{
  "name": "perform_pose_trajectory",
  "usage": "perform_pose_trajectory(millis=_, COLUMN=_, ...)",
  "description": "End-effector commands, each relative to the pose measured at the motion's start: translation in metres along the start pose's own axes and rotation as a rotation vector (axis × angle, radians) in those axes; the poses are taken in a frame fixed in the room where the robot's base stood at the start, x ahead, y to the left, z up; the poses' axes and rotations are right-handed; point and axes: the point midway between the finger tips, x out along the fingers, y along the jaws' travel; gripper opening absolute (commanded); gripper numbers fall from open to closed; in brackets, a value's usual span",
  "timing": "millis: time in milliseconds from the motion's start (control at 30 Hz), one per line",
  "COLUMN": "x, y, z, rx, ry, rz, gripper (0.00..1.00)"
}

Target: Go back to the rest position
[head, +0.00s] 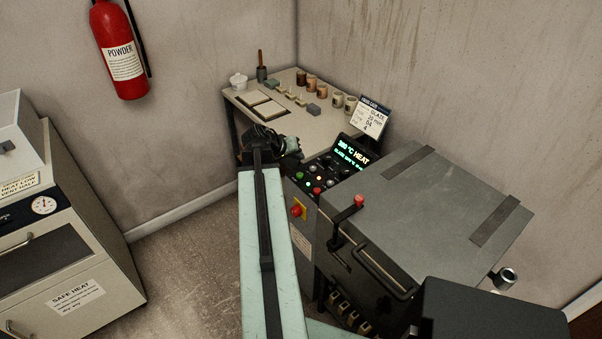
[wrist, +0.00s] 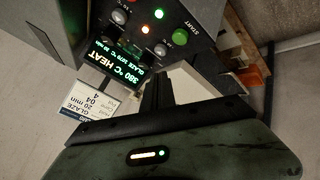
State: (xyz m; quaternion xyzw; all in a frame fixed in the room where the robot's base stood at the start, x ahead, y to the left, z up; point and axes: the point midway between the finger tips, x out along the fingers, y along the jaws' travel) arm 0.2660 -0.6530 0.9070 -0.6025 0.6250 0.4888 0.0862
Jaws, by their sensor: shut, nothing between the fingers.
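My gripper (head: 293,148) is at the end of my pale green arm, in front of the kiln's control panel (head: 320,178) and near the edge of the table behind it. In the wrist view its dark fingers (wrist: 157,85) are together with nothing between them. The panel's display (head: 353,151) is lit and reads 380 °C HEAT; it also shows upside down in the wrist view (wrist: 122,62). The green START button (wrist: 180,37) and a lit orange lamp (wrist: 145,30) are clear of the fingers. I cannot tell the exact gap to the panel.
The grey kiln (head: 430,205) has a red-knobbed lever (head: 359,201) and stands right of my arm. A table (head: 290,118) with jars and tiles is behind. A white oven (head: 65,250) stands left and a fire extinguisher (head: 121,50) hangs on the wall. Floor between is clear.

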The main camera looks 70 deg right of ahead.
Motion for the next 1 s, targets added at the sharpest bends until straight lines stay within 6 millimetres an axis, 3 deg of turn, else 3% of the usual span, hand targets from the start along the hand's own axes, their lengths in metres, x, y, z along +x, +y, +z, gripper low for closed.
perform_pose_trajectory(millis=333, x=-0.001, y=-0.002, z=-0.001, rx=-0.002, ry=0.002, rz=-0.002, gripper=0.0)
perform_pose_trajectory(millis=433, x=-0.015, y=-0.024, z=-0.007, rx=-0.029, ry=0.021, rz=-0.022, gripper=0.0)
perform_pose_trajectory(millis=567, x=-0.065, y=-0.099, z=-0.022, rx=-0.122, ry=0.089, rz=-0.089, gripper=0.0)
perform_pose_trajectory(millis=733, x=-0.159, y=-0.219, z=-0.014, rx=-0.263, ry=0.18, rz=-0.226, gripper=0.0)
perform_pose_trajectory(millis=867, x=-0.234, y=-0.299, z=0.021, rx=-0.368, ry=0.204, rz=-0.345, gripper=0.0)
perform_pose_trajectory(millis=1000, x=-0.315, y=-0.37, z=0.082, rx=-0.505, ry=0.197, rz=-0.476, gripper=0.0)
